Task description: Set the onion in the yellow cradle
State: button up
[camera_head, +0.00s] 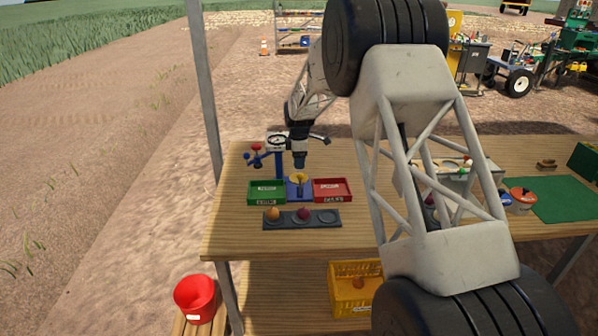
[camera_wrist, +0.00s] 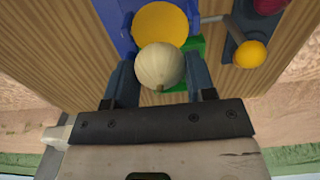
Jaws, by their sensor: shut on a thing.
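A pale, cream onion (camera_wrist: 160,68) sits between the two fingers of my gripper (camera_wrist: 160,75) in the wrist view, and the gripper is shut on it. The round yellow cradle (camera_wrist: 162,24) is just beyond the onion, partly covered by it. I cannot tell whether they touch. In the head view my gripper (camera_head: 299,163) points down above the yellow cradle (camera_head: 299,178), which stands on a blue base between two trays. The held onion is too small or hidden to make out there.
A green tray (camera_head: 266,198) is left of the cradle and a red tray (camera_head: 332,197) right. A dark rack (camera_head: 288,222) in front holds an orange onion (camera_head: 272,213) and a purple onion (camera_head: 303,213); its right well is empty. A blue post (camera_head: 278,163) stands close behind.

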jog(key=shift+f, duration=2.4)
jog(key=shift+f, duration=0.15)
jog(key=o, duration=0.9)
jog(key=shift+r, duration=6.15)
